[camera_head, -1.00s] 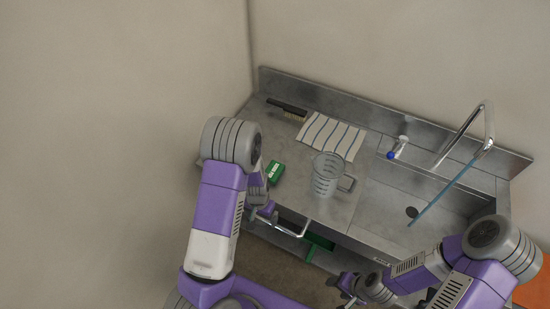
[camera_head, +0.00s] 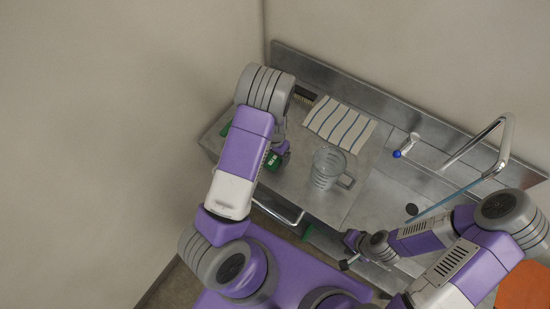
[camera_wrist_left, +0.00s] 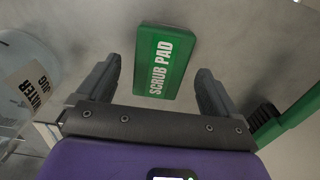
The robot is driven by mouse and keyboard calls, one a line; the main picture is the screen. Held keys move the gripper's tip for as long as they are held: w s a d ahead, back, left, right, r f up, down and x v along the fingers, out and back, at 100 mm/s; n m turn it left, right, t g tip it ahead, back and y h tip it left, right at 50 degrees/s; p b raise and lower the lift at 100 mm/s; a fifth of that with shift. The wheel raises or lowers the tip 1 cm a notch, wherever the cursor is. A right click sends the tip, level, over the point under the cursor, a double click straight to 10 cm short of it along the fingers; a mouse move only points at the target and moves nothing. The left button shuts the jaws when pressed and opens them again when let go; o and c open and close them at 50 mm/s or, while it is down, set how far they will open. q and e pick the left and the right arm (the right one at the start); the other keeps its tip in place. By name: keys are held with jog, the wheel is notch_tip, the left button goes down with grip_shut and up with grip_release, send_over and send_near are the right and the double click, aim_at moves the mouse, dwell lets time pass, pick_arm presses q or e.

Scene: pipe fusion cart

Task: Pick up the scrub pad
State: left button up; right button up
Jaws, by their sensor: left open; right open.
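The scrub pad (camera_wrist_left: 163,62) is a green block with a white "SCRUB PAD" label. In the left wrist view it lies on the metal counter, ahead of and between the fingers. My left gripper (camera_wrist_left: 158,85) is open and empty, with a finger to either side and the pad just beyond the fingertips. In the head view the pad (camera_head: 272,162) shows on the counter beside my left gripper (camera_head: 282,150), partly hidden by my arm. My right gripper (camera_head: 347,252) is open and empty near the counter's front edge, below the sink.
A clear water jug (camera_head: 326,168) stands right of the pad; it also shows in the left wrist view (camera_wrist_left: 22,85). A striped cloth (camera_head: 340,124) and a brush (camera_head: 304,95) lie behind. A green-handled tool (camera_wrist_left: 290,120) lies right in the wrist view. The sink and tap (camera_head: 490,150) are right.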

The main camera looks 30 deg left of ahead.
aim_at(274, 158)
pick_arm(q)
jog(key=shift+f, duration=1.3)
jog(key=c, duration=1)
notch_tip(274, 158, up, 10)
jog(key=shift+r, duration=0.1)
jog(key=shift+c, duration=0.2)
